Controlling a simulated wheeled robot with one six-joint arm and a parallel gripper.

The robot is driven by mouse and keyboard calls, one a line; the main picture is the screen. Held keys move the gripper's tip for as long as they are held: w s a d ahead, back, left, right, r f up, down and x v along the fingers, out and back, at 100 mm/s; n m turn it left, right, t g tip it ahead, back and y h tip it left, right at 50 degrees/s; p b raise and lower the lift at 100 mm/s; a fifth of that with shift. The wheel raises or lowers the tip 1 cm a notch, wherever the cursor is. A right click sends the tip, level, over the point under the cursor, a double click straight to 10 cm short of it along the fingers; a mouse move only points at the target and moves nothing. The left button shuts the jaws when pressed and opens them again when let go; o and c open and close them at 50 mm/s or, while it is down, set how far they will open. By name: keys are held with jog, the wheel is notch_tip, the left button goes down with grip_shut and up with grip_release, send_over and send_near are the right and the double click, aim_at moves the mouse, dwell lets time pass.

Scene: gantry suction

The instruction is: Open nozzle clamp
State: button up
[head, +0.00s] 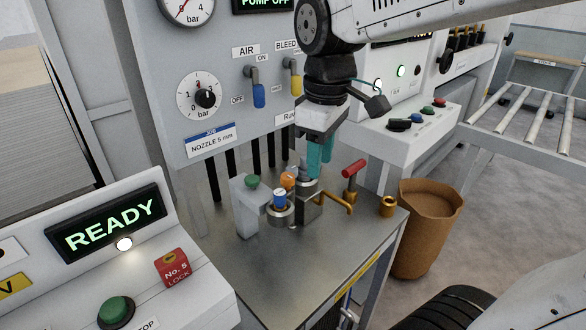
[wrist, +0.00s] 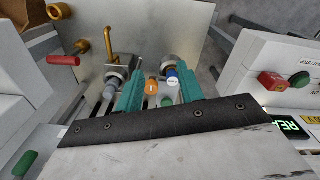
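A small steel block (head: 308,208) stands on the metal bench with a bent brass lever (head: 338,201) at its side. In the wrist view the block (wrist: 122,64) and the brass lever (wrist: 108,42) are at upper left. A red handle (head: 354,168) on a brass stem stands just behind; I cannot tell which part is the nozzle clamp. My gripper (head: 319,155) hangs above and near the block, its teal fingers apart. In the wrist view my gripper (wrist: 160,74) shows nothing held between its fingers. The fingers partly hide the block's top in the head view.
A brass ring (head: 387,207) sits at the bench corner. A brown bin (head: 428,228) stands right. The bench front is clear.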

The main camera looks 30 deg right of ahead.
aim_at(287, 175)
jog(key=w+n, duration=0.1)
jog(key=w, duration=0.2)
jog(key=w+a+n, duration=0.1)
jog(key=w+n, duration=0.1)
jog(key=w, duration=0.1)
jog(key=w+n, duration=0.2)
jog(key=w, duration=0.1)
jog(key=shift+w+a+f+g, duration=0.2)
jog(key=shift+a+f+g, duration=0.1)
jog(key=shift+a+f, duration=0.1)
jog(key=shift+w+f, duration=0.2)
jog(key=shift+f, duration=0.05)
notch_tip(287, 175, down, 7)
jog(key=shift+f, duration=0.15)
jog(key=c, duration=0.7)
